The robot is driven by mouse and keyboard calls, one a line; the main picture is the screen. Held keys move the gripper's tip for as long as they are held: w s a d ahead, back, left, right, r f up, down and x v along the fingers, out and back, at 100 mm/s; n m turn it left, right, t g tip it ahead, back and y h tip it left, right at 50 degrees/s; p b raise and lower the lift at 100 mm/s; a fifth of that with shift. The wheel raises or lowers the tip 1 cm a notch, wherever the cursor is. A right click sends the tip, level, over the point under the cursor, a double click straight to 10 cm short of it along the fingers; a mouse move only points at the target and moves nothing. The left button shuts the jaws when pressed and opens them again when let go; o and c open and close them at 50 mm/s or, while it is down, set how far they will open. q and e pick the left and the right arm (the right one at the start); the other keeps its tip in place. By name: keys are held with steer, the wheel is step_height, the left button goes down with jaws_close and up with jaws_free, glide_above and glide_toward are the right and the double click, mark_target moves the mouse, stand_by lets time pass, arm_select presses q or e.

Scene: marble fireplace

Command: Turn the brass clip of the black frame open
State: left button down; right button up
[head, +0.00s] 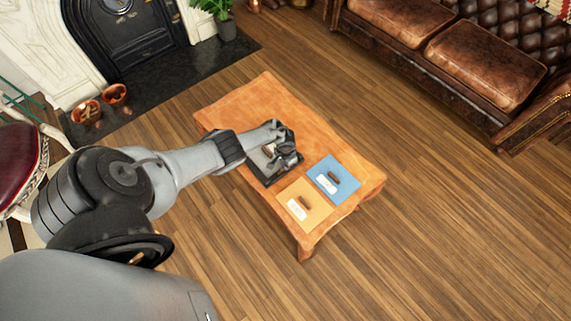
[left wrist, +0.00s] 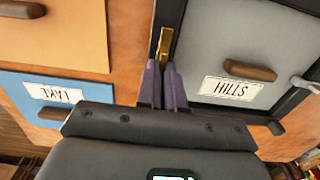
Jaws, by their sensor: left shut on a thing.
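The black frame (head: 262,181) lies on the wooden table, mostly hidden under my left gripper (head: 286,158) in the head view. In the left wrist view its black edge (left wrist: 171,18) runs beside a grey panel (left wrist: 222,40) with a brown handle and a label reading HILLS. The brass clip (left wrist: 164,42) is a narrow brass piece on that edge. My left gripper also shows in the left wrist view (left wrist: 161,70), its purple fingers close together and shut on the clip's near end. The exact contact is partly hidden by the fingertips. My right gripper is not in view.
A blue panel (head: 343,184) labelled LAKE and a yellow-orange panel (head: 316,208), each with a brown handle, lie beside the frame on the table (head: 236,103). The table's far left part is clear. A leather sofa (head: 475,70) and a fireplace (head: 125,40) stand well away.

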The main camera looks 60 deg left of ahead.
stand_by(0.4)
arm_select(q)
steer(key=c, duration=1.3)
jaws_free()
steer(key=shift+a, duration=0.1)
steer(key=shift+o, duration=0.2)
steer(key=shift+r, duration=0.15)
